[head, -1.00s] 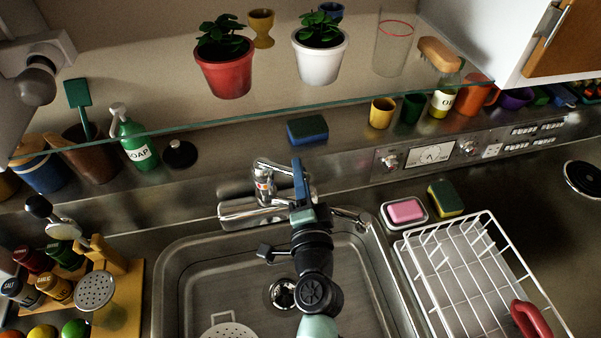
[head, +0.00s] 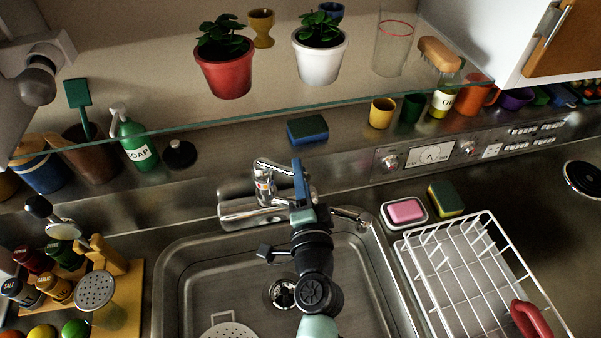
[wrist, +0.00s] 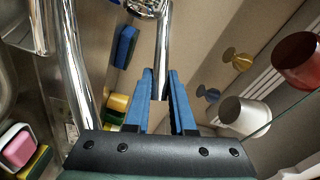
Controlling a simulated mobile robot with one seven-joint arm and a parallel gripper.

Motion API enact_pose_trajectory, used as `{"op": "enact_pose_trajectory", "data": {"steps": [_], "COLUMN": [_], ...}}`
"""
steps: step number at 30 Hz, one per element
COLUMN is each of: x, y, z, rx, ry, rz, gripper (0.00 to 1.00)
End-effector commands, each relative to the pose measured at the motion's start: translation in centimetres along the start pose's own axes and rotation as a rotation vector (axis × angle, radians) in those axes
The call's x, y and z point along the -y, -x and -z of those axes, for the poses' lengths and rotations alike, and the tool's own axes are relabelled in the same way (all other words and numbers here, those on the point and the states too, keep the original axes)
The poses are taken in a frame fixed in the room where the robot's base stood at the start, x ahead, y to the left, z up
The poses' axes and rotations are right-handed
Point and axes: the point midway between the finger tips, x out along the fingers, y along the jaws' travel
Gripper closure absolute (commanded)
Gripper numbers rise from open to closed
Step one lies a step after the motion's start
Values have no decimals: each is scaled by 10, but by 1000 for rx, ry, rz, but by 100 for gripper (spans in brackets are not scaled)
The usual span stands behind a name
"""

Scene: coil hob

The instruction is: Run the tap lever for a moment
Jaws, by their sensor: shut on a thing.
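The chrome tap (head: 264,189) stands behind the sink, with a small red-and-blue mark on its body. Its lever (head: 275,167) points right towards my blue fingers. My gripper (head: 298,164) is at the lever's end, above the back rim of the sink. In the wrist view, the chrome lever (wrist: 162,50) runs between the fingertips of my gripper (wrist: 160,74), which is shut on it. The spout (head: 352,217) reaches right, partly hidden behind my wrist; in the wrist view it is the long chrome tube at left (wrist: 84,85). I see no water running.
A glass shelf (head: 390,93) with a red pot (head: 224,78) and a white pot (head: 319,63) overhangs the back. A blue sponge (head: 308,131) lies behind the tap. Pink soap (head: 405,211) and a white dish rack (head: 470,265) are at right. The sink basin (head: 210,285) is mostly clear.

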Motion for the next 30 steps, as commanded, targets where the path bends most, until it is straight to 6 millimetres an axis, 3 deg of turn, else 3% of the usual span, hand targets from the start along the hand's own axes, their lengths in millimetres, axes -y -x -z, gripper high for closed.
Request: {"op": "enact_pose_trajectory", "data": {"steps": [11, 30], "x": [0, 27], "y": [0, -3], "z": [0, 5], "rx": [0, 40], "ry": [1, 159], "rz": [-2, -132], "gripper": [100, 100]}}
